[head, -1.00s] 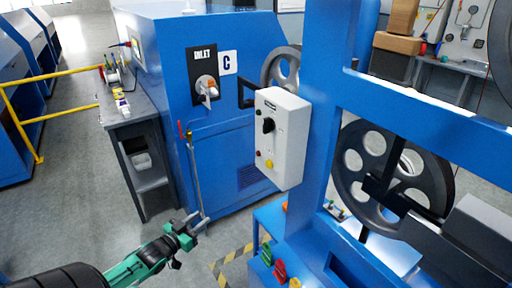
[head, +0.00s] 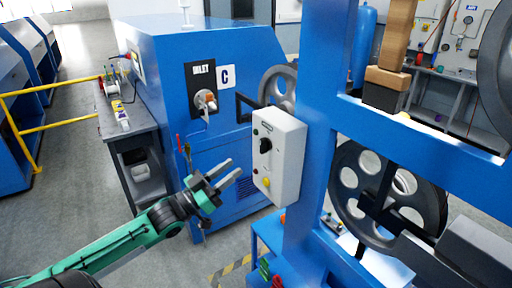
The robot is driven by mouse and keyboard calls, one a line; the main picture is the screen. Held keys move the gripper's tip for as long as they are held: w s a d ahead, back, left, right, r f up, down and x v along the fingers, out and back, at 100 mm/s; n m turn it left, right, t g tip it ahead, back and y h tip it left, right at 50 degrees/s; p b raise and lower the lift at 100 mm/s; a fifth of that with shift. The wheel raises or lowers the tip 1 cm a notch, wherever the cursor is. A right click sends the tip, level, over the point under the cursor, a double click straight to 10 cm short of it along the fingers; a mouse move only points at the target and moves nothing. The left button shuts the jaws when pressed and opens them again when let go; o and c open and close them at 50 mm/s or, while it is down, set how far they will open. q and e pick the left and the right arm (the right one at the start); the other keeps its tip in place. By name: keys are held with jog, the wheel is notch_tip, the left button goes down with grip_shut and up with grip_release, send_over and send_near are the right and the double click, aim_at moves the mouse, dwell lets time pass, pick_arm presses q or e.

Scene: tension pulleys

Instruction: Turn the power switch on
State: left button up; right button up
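The power switch (head: 265,146) is a black rotary knob on the front of a white control box (head: 290,160). The box is fixed to a blue machine post and also carries small buttons, one of them yellow near the bottom. My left gripper (head: 230,174) is to the left of the box, a little below the knob. Its two grey fingers are spread apart, point toward the box and hold nothing. A gap shows between the fingertips and the box. My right gripper is out of the picture.
A blue cabinet (head: 160,70) with an inlet valve (head: 206,101) stands behind my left gripper. A grey side table (head: 125,130) with small items is at left. Blue frame beams and a large pulley wheel (head: 388,190) fill the right. Grey floor is open at lower left.

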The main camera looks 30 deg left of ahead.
aim_at(261, 147)
pick_arm(q)
jog(key=shift+p+x, duration=1.65)
jog(key=shift+x, duration=3.05)
jog(key=shift+f, duration=0.1)
grip_shut()
